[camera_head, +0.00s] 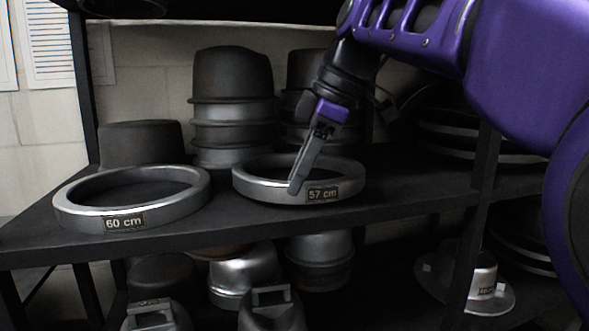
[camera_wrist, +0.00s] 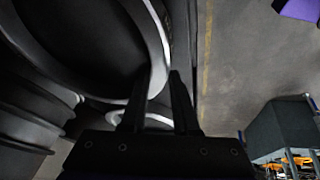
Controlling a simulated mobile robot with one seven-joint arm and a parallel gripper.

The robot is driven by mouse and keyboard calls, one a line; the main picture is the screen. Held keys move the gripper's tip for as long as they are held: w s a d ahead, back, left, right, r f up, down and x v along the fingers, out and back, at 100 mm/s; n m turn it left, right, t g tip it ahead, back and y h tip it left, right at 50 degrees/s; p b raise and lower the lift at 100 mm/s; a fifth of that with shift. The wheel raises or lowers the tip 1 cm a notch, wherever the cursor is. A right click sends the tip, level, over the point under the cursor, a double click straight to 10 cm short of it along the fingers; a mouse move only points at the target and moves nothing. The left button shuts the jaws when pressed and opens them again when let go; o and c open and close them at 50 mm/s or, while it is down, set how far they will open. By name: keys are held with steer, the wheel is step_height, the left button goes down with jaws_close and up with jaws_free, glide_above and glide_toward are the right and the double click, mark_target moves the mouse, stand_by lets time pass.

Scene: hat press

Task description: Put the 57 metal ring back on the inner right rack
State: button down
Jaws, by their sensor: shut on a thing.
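The metal ring labelled 57 cm (camera_head: 255,192) is at the front of the upper shelf, level, either on the shelf or very close above it; I cannot tell which. My gripper (camera_head: 297,188) reaches down from the upper right and is shut on the ring's front rim, just left of its label. In the wrist view the ring's bright rim (camera_wrist: 158,42) runs down to between the two fingers (camera_wrist: 161,85), with one finger inside the ring and one outside. The upper shelf (camera_head: 220,222) is dark.
A larger ring labelled 60 cm (camera_head: 75,217) lies to the left, with a gap between. Stacked hat blocks (camera_head: 232,80) stand close behind. A dark post (camera_head: 484,160) rises on the right. More blocks (camera_head: 243,275) fill the lower shelf. Floor (camera_wrist: 250,80) is open beyond the shelf edge.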

steer(key=shift+f, duration=0.25)
steer(key=c, duration=0.6)
jaws_free()
